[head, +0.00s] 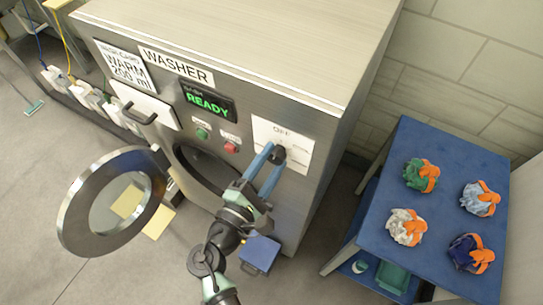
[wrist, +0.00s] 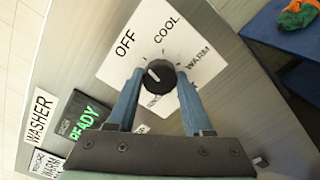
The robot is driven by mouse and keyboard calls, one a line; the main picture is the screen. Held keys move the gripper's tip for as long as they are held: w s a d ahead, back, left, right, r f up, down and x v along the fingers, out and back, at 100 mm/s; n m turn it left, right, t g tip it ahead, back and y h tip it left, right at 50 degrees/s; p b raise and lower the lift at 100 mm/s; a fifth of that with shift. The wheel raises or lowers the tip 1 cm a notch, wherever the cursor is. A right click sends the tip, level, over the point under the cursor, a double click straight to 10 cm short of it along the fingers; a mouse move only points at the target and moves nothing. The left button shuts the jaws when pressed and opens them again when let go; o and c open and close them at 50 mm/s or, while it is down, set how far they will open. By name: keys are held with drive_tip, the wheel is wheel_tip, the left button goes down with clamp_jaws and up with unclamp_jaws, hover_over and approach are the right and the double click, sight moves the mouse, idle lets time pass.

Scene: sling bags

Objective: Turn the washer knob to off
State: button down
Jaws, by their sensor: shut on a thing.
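The black washer knob (wrist: 160,72) sits on a white dial plate (wrist: 118,72) marked OFF, COOL and WARM; another label is partly hidden. Its white pointer mark faces up-left, roughly toward OFF; I cannot tell whether it lines up exactly. My gripper (wrist: 158,82) is shut on the knob, with one blue finger on each side. In the head view, the knob (head: 278,153) shows at the fingertips of my gripper (head: 271,153), on the right of the washer front (head: 318,125). The washer display (head: 207,101) reads READY in green.
The round washer door (head: 84,228) hangs open at the left. A green button (head: 202,133) and a red button (head: 231,148) sit left of the dial plate. A blue table (head: 440,200) with several strapped cloth bundles stands at the right. A blue box (head: 260,252) lies below.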

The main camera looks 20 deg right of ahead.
drive_tip(key=shift+n+p, duration=0.4)
drive_tip(key=shift+n, duration=0.7)
drive_tip(key=shift+c, duration=1.5)
unclamp_jaws()
drive_tip(key=b+v, duration=0.4)
drive_tip(key=v, duration=0.9)
